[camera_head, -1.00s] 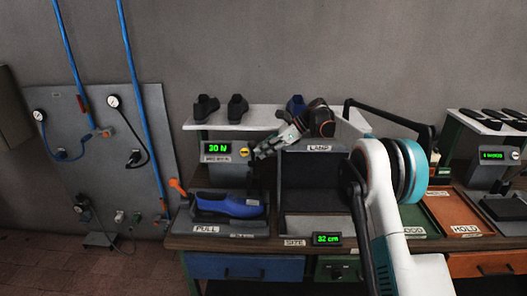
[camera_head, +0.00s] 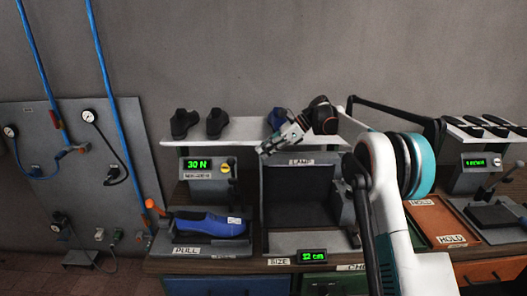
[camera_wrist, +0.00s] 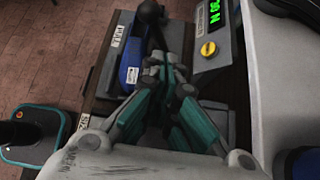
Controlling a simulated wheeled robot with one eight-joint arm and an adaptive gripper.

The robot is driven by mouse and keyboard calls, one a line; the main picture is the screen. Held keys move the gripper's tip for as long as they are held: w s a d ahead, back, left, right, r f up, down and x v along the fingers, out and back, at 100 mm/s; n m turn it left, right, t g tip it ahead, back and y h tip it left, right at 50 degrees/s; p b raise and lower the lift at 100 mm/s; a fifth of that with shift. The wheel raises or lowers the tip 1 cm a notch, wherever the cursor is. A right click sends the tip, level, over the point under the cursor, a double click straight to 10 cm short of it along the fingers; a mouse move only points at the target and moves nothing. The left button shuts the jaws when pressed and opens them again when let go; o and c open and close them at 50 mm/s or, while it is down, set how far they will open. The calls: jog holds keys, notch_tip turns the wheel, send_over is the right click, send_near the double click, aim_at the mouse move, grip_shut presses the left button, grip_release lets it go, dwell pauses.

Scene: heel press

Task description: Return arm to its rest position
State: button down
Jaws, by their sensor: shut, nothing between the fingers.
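My gripper (camera_head: 264,148) is raised over the bench, in front of the upper shelf and just above the top left of the lamp box (camera_head: 300,190). Its fingers are together with nothing between them; the closed fingers also show in the wrist view (camera_wrist: 166,88). My white and teal arm reaches up from the lower right and bends back to the left. A blue shoe (camera_head: 210,223) lies on the PULL fixture (camera_head: 187,251), left of the lamp box and apart from my gripper. The shoe shows partly in the wrist view (camera_wrist: 130,65) beyond the fingers.
A green display reading 30 N (camera_head: 197,164) stands behind the shoe, with a yellow knob (camera_head: 224,169). Dark shoes (camera_head: 184,122) stand on the white shelf (camera_head: 240,130). HOLD trays (camera_head: 450,239) lie at right. A gauge panel (camera_head: 130,160) with blue hoses is at left.

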jog(key=s+d+r+n+t+h+b, duration=0.1)
jog(key=s+d+r+n+h+b, duration=0.15)
jog(key=s, duration=0.55)
jog(key=s+d+r+n+t+h+b, duration=0.15)
jog(key=s+n, duration=0.25)
jog(key=s, duration=0.4)
jog(key=s+d+r+n+t+h+b, duration=0.1)
jog(key=s+d+n+t+h+b, duration=0.15)
jog(key=s, duration=0.55)
jog(key=s+d+f+n+t+h+b, duration=0.1)
jog(key=s+d+f+n, duration=0.1)
jog(key=s+f, duration=0.3)
jog(key=s+d+f+n+h+b, duration=0.1)
jog(key=s+d+f+n+b, duration=0.1)
jog(key=s, duration=0.9)
jog(key=s+d+f+n+t+h+b, duration=0.1)
jog(key=s+d+f+n+h, duration=0.1)
jog(key=s+d+f+n, duration=0.2)
jog(key=s+f+n, duration=0.1)
jog(key=s+f, duration=0.2)
jog(key=s, duration=0.1)
jog(key=shift+s+d+f+n+t, duration=0.15)
jog(key=shift+s+f+n+t, duration=0.15)
jog(key=shift+f+n, duration=0.1)
